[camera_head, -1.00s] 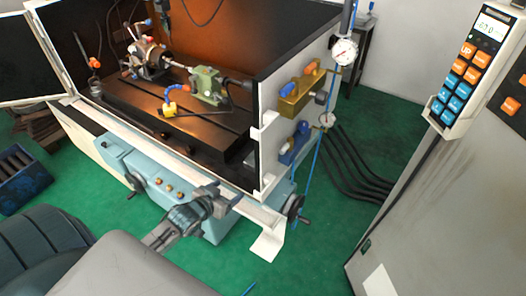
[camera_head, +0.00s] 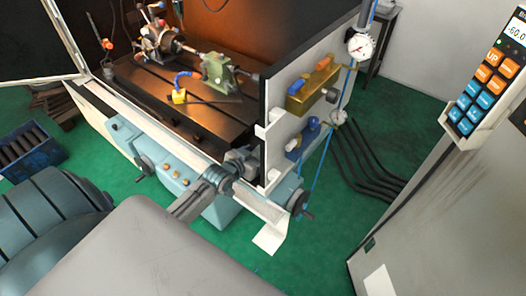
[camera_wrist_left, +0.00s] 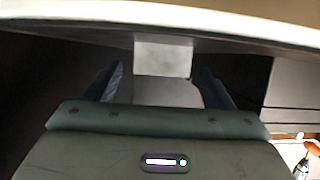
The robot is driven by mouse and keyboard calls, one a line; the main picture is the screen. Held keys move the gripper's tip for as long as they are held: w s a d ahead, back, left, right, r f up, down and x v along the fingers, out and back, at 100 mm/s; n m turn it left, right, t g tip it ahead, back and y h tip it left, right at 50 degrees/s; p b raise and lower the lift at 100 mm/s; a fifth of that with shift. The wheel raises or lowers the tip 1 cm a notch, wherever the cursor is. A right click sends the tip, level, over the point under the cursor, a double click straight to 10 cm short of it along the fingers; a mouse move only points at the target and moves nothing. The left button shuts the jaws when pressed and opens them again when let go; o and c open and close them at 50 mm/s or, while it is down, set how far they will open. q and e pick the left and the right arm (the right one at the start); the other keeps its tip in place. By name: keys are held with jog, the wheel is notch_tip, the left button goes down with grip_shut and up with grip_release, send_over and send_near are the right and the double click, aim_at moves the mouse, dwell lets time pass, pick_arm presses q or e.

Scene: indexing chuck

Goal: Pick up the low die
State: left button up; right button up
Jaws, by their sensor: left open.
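I cannot surely pick out the low die. In the left wrist view a pale grey block (camera_wrist_left: 163,56) hangs in front of my left gripper (camera_wrist_left: 160,82), between the lines of its two dark fingers. Another pale surface shows just below it. I cannot tell whether either is the die, or whether the fingers touch it. The fingers are apart. In the head view my left gripper (camera_head: 240,162) is at the right end of the machine's front edge, by the white side panel, its fingertips hard to make out. My right gripper is not in view.
A chuck (camera_head: 158,37) and a green tailstock (camera_head: 218,73) stand on the machine bed (camera_head: 200,112). The side panel carries a brass block (camera_head: 312,92) and a blue fitting (camera_head: 303,140). A handwheel (camera_head: 298,203) is close by. A pale edge (camera_wrist_left: 230,25) spans above the gripper.

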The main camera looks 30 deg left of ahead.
pick_arm(q)
jog(key=shift+x, duration=1.35)
jog(key=c, duration=1.6)
jog(key=shift+r, duration=0.15)
jog(key=shift+r, duration=0.1)
